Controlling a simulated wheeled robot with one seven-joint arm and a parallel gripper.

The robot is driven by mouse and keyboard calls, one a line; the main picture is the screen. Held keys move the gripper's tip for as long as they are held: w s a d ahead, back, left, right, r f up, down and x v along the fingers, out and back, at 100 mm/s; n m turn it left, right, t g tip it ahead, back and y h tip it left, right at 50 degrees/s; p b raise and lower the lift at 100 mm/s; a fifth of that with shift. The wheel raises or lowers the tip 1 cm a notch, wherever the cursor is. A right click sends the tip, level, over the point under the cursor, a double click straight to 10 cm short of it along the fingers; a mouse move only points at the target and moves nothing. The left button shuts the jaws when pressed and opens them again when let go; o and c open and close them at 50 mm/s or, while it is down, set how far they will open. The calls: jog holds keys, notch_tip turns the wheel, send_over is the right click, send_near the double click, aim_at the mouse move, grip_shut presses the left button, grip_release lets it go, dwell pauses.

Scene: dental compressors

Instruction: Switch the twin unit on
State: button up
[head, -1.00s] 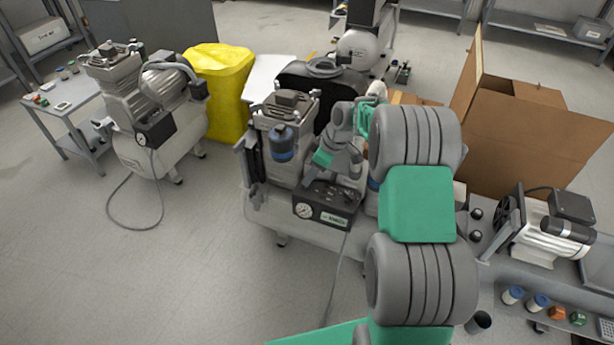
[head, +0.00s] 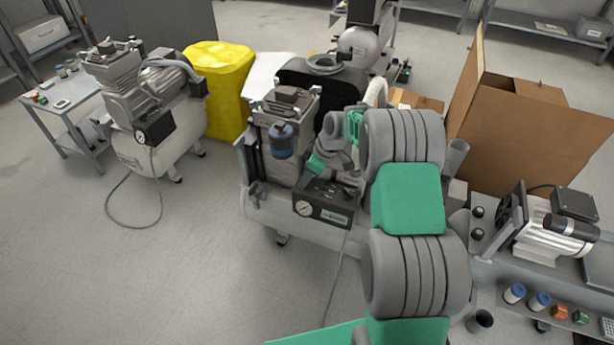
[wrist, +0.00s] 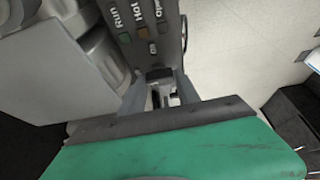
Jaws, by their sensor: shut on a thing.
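The twin unit (head: 290,215) stands in the middle of the head view, a pale tank with a pump head and a blue canister on top. Its dark control box (head: 322,203) has a round gauge on the front. In the wrist view the box's panel (wrist: 140,35) carries small labels, one reading "Run", and small coloured indicators. My gripper (head: 327,182) is at the top of this box. In the wrist view my gripper (wrist: 160,80) is shut on a small dark switch part (wrist: 159,73) at the panel's near end. The switch's exact position is hidden between the fingers.
Another compressor (head: 150,110) stands at the left beside a small table (head: 75,110). A yellow-covered item (head: 220,85) is behind. A cardboard box (head: 530,135) and a bench with a motor (head: 550,230) are at the right. Floor at front left is clear.

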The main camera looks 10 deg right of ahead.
grip_shut()
jog(key=shift+m, duration=0.3)
jog(key=m+h+p, duration=0.1)
jog(key=m, duration=0.2)
jog(key=shift+s+a+t, duration=0.1)
jog(key=shift+s+t, duration=0.05)
jog(key=shift+t, duration=0.25)
jog(key=m, duration=0.2)
jog(key=m+h, duration=0.1)
jog(key=shift+a+m+t+h+p, duration=0.1)
jog(key=shift+m+t+h+p, duration=0.2)
jog(key=shift+m+p, duration=0.1)
jog(key=m, duration=0.2)
jog(key=m+h, duration=0.1)
jog(key=m, duration=0.1)
jog(key=shift+a+h+p, duration=0.15)
jog(key=shift+h+p, duration=0.15)
jog(key=shift+m+h, duration=0.6)
jog(key=shift+m, duration=1.1)
